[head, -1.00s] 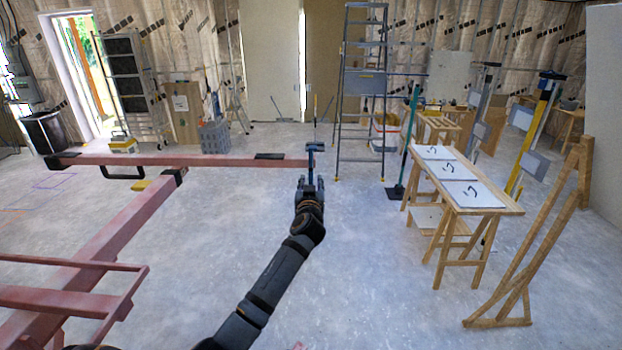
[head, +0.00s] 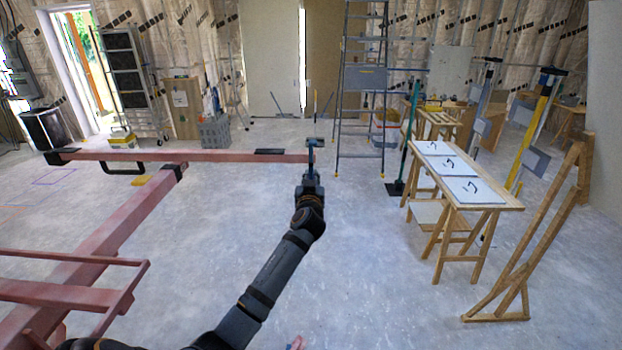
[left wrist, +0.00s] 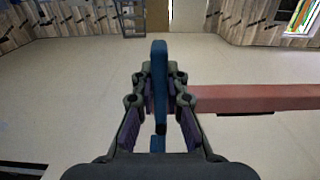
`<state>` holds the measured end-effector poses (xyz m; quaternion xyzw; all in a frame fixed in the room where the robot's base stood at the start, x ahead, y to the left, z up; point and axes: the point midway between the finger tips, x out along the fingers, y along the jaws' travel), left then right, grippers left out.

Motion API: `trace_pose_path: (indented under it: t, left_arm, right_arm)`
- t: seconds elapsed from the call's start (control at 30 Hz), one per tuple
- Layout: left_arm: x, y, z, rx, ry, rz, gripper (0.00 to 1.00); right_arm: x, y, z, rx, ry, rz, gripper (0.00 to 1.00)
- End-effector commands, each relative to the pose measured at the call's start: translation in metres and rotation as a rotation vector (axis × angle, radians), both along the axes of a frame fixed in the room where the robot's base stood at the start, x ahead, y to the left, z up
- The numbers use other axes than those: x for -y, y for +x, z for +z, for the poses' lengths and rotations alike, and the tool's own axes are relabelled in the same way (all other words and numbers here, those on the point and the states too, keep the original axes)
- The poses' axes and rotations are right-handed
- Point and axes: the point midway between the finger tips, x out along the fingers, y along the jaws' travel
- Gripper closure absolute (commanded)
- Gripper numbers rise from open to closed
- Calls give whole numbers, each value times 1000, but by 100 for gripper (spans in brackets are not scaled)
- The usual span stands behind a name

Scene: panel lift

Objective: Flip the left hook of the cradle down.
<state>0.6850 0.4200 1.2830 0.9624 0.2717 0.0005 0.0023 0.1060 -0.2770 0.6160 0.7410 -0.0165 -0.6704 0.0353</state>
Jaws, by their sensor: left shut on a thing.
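The cradle is a reddish steel frame at the left of the head view. Its long crossbar (head: 215,156) runs to the right and also shows in the left wrist view (left wrist: 255,98). A blue hook (head: 311,155) is at the crossbar's right end, with a dark piece at its top. My left gripper (head: 311,180) reaches it from the near side. In the left wrist view the blue hook (left wrist: 160,85) stands upright between the fingers of my left gripper (left wrist: 161,92), which are shut on it. My right gripper is not in view.
A stepladder (head: 361,80) stands beyond the hook. A green-handled broom (head: 404,150) and a wooden trestle table (head: 490,205) with white sheets are to the right. A wooden stand (head: 535,240) is farther right. The floor between cradle and table is clear.

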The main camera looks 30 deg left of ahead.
Motion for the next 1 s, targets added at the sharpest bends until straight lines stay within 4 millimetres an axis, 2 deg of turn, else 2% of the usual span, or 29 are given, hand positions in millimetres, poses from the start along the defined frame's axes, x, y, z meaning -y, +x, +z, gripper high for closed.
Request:
trace_pose_path:
  t: [0.27,0.7,1.0]
  left_arm:
    - [5,3,-6,55,-85,0,100]
    - [21,13,-2,259,-415,-2,100]
    - [32,19,8,406,-659,-2,100]
  right_arm:
    - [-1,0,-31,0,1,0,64]
    - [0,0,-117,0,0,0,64]
    - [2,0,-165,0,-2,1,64]
